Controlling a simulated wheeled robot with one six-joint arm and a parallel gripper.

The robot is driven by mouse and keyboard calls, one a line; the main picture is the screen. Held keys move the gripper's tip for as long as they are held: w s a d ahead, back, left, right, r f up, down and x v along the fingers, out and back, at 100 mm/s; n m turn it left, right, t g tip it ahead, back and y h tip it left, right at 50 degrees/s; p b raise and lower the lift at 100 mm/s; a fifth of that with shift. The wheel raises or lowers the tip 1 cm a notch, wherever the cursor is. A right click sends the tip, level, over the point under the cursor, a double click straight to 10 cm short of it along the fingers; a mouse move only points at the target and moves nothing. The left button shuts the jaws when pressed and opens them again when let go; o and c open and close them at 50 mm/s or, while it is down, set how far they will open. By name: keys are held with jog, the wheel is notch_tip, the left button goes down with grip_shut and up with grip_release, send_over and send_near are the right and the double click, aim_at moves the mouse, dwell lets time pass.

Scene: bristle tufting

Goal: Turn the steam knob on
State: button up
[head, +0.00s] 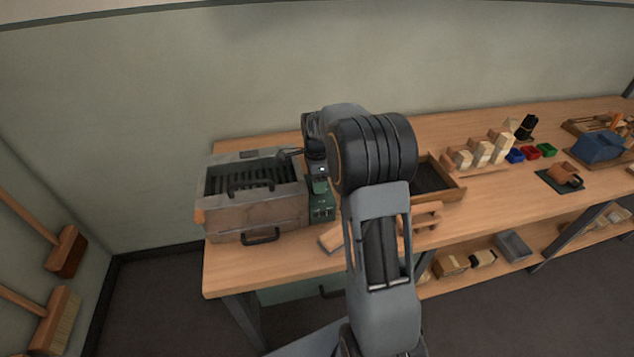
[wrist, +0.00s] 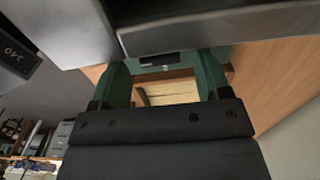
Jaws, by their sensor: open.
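A grey metal steam box (head: 255,212) with a dark slatted opening on top and dark handles stands at the bench's left end. A dark green part (head: 321,205) with small marks sits against its right side. I cannot make out the steam knob in either view. My gripper shows in the wrist view (wrist: 165,68), its two green fingers apart, with no held object visible between them. Grey metal surfaces (wrist: 215,25) lie close beyond the fingertips; whether they touch I cannot tell. In the head view my arm hides most of the area right of the box.
The wooden workbench (head: 270,272) runs along the wall. Brooms (head: 66,250) hang at the left wall.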

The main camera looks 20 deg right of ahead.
jog(key=shift+f, duration=0.85)
jog(key=shift+c, duration=0.3)
jog(key=c, duration=0.9)
jog(key=shift+o, duration=0.2)
